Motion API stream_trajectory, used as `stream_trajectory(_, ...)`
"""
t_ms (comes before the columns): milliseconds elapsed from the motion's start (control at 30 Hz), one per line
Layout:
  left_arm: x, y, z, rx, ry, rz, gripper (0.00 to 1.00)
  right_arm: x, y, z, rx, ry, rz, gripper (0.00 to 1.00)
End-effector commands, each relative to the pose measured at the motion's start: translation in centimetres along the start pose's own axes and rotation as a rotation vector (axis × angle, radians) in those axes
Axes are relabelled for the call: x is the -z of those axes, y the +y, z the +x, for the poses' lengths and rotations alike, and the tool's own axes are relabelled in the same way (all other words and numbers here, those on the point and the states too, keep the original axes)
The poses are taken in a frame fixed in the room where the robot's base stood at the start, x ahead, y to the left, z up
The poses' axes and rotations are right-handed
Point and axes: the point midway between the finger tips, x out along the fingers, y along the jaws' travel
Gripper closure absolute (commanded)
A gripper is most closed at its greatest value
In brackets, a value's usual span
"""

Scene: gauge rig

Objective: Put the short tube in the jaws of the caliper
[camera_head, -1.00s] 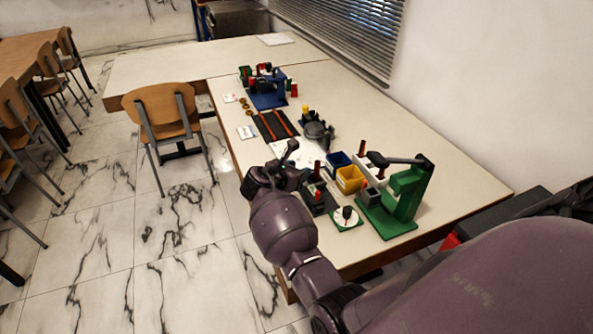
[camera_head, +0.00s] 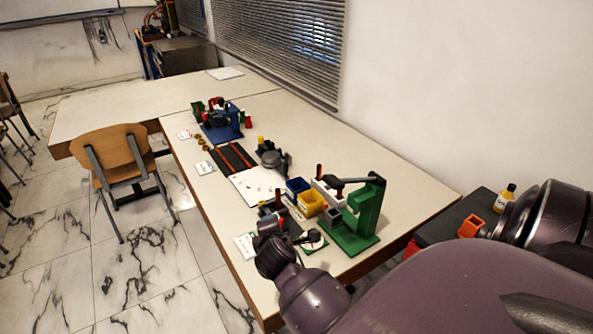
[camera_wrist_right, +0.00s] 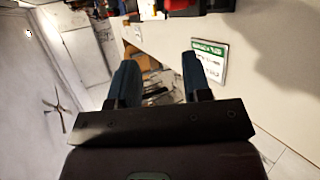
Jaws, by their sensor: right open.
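My right gripper (camera_head: 288,236) is low over the near left part of the table, beside the white card and the green-based dial. The right wrist view shows its two dark blue fingers (camera_wrist_right: 160,65) spread apart with nothing between them. Dark red upright pieces, one of them (camera_head: 319,171) by the white bin, stand among the bins. I cannot tell which piece is the short tube. I cannot make out the caliper or its jaws for certain; a dark grey device (camera_head: 272,158) lies farther back. My left gripper is not in view.
A green stand (camera_head: 366,212) with a dark lever rises right of the yellow bin (camera_head: 311,203) and blue bin (camera_head: 297,188). A card with a green heading (camera_wrist_right: 209,62) lies beside the fingers. A blue fixture (camera_head: 222,128) stands farther back. The table's right side is clear.

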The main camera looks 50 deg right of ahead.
Motion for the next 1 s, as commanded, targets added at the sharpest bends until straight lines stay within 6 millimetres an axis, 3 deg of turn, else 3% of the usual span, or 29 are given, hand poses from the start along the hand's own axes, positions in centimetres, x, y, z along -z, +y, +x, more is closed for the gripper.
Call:
stream_trajectory(133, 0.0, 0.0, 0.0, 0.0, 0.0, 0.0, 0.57, 0.2, -4.8, -4.1, 0.036, 0.191, 0.359, 0.56)
stream_trajectory(300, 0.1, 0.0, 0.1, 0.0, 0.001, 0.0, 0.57, 0.6, -11.6, -8.9, 0.2, 0.347, 0.793, 0.56)
stream_trajectory(500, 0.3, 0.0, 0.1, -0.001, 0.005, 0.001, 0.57, 0.4, -16.5, -13.8, 0.381, 0.41, 1.192, 0.56)
stream_trajectory(700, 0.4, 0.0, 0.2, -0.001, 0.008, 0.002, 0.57, 0.3, -17.8, -15.6, 0.446, 0.418, 1.339, 0.56)
stream_trajectory(1000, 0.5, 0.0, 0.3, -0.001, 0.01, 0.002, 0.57, 0.3, -17.8, -15.6, 0.448, 0.417, 1.342, 0.56)
